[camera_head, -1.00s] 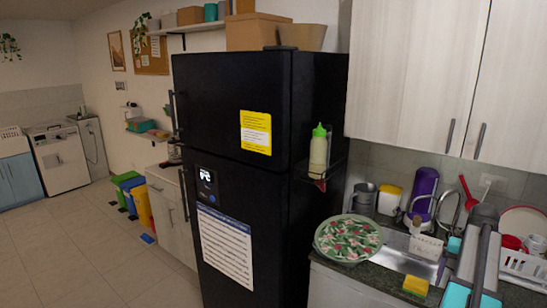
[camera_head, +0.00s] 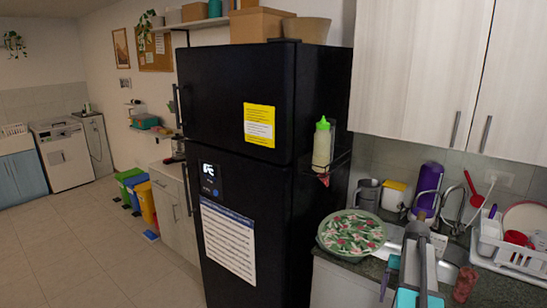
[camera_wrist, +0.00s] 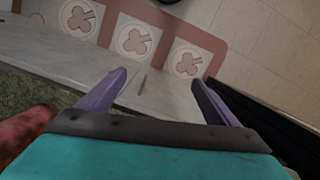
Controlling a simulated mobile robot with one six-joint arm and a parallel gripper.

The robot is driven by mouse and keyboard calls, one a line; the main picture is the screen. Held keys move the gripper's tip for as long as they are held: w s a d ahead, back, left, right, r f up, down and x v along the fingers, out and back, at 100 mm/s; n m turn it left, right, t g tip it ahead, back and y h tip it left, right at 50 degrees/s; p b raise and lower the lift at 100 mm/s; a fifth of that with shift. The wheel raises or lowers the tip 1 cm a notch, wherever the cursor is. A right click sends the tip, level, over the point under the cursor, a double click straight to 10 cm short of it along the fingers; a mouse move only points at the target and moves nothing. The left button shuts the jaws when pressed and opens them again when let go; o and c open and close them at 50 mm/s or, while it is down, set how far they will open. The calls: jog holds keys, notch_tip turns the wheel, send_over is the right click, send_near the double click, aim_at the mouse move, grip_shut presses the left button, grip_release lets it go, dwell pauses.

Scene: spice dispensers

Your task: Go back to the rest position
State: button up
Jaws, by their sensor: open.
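My gripper shows in the wrist view (camera_wrist: 158,80) with its two purple fingers spread wide apart. Nothing is between them. They point past the pale cabinet front towards the floor. In the head view my grey arm and its teal parts stand in front of the counter at the lower right, partly hiding the sink. I cannot make out the fingertips clearly there. No spice dispenser can be made out in either view.
A black fridge (camera_head: 265,105) stands left of the dark counter (camera_head: 370,268). A patterned plate (camera_head: 351,233), a reddish object (camera_head: 465,283) and a dish rack (camera_head: 515,258) are on the counter side. Open tiled floor (camera_head: 80,255) lies left. A patterned mat (camera_wrist: 160,20) lies below the gripper.

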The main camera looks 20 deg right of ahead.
jog(key=s+a+f+n+g+b, duration=0.25)
jog(key=a+f+n+b, duration=0.2)
jog(key=a+f, duration=2.25)
jog(key=s+a+f+n+g+h+b, duration=0.1)
jog(key=s+a+f+n+g+b, duration=0.1)
jog(key=s+a+f, duration=1.3)
jog(key=shift+s+a+f+n+b, duration=0.4)
jog(key=shift+s+a+n, duration=0.75)
jog(key=shift+s, duration=1.2)
jog(key=shift+a+r+m, duration=0.1)
jog(key=shift+a+m, duration=0.1)
jog(key=shift+m, duration=0.1)
